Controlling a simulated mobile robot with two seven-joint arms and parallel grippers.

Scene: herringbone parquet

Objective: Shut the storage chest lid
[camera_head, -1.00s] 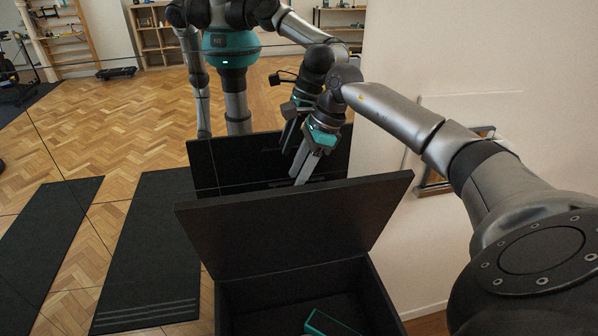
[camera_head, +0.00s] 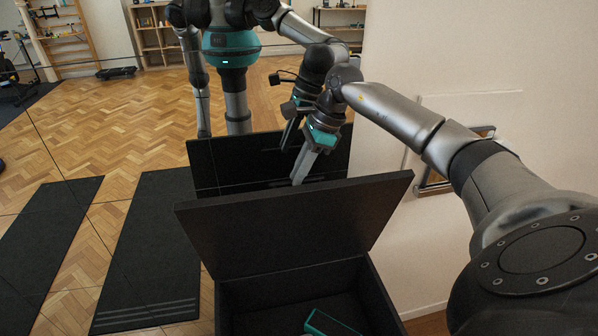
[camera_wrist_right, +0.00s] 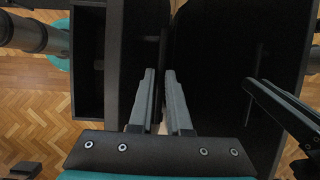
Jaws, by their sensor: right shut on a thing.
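The black storage chest (camera_head: 385,312) stands at the bottom middle of the head view. Its lid (camera_head: 290,232) is raised, leaning up at an angle, with the inside partly visible below. My right gripper (camera_head: 300,178) is at the lid's top edge, on the far side, with its fingers pointing down. Its fingers are nearly together and shut on the lid, though the lid hides the contact. The right wrist view shows the two grey fingers (camera_wrist_right: 160,80) close together among dark panels. My left gripper is out of view.
A teal-edged dark object (camera_head: 325,322) lies inside the chest. Behind the lid, a mirror shows my reflected body and a dark panel (camera_head: 225,165). A pale wall (camera_head: 500,60) stands at the right. Dark mats (camera_head: 150,250) lie on the parquet at left.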

